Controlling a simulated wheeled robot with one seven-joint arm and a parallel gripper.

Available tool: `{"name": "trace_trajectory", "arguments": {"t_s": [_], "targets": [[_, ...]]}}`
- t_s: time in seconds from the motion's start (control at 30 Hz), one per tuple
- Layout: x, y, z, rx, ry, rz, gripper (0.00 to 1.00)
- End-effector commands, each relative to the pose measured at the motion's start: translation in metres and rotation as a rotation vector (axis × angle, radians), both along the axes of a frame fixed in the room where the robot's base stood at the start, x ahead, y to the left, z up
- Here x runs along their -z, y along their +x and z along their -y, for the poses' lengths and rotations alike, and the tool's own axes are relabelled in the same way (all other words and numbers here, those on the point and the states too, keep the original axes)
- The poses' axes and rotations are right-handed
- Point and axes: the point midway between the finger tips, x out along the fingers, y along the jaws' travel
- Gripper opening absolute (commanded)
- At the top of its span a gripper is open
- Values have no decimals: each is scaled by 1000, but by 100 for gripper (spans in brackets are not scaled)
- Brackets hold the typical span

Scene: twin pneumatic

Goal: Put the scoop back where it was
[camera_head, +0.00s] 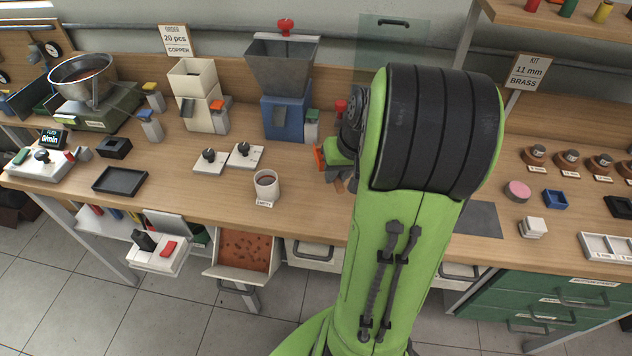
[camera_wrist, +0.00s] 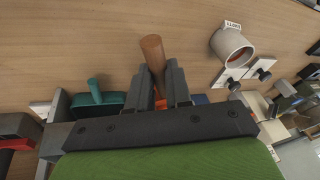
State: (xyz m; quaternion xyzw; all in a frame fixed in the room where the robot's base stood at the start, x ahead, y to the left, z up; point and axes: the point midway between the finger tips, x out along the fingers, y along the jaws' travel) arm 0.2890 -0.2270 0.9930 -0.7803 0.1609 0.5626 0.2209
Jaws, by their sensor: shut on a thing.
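The scoop shows in the wrist view as a brown wooden handle (camera_wrist: 153,52) standing out between my two dark fingers. My gripper (camera_wrist: 166,84) is shut on this handle. The rest of the scoop is hidden by my gripper; a bit of orange-red shows between the fingers. In the head view my gripper (camera_head: 340,184) is mostly hidden behind my green arm, over the bench to the right of a white cup (camera_head: 266,190). The scoop's resting place cannot be made out.
A teal block with an upright peg (camera_wrist: 97,98) stands left of my gripper in the wrist view. The blue-based hopper (camera_head: 285,115) stands behind. An open bin of copper pieces (camera_head: 243,248) hangs below the front edge.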

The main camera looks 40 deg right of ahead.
Motion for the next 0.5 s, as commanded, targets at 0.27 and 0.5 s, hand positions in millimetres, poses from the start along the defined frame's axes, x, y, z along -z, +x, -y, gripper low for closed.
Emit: {"name": "trace_trajectory", "arguments": {"t_s": [0.27,0.5], "targets": [[60,-1,-1,-2,5,-4,0],[94,0,-1,-2,2,-2,0]]}}
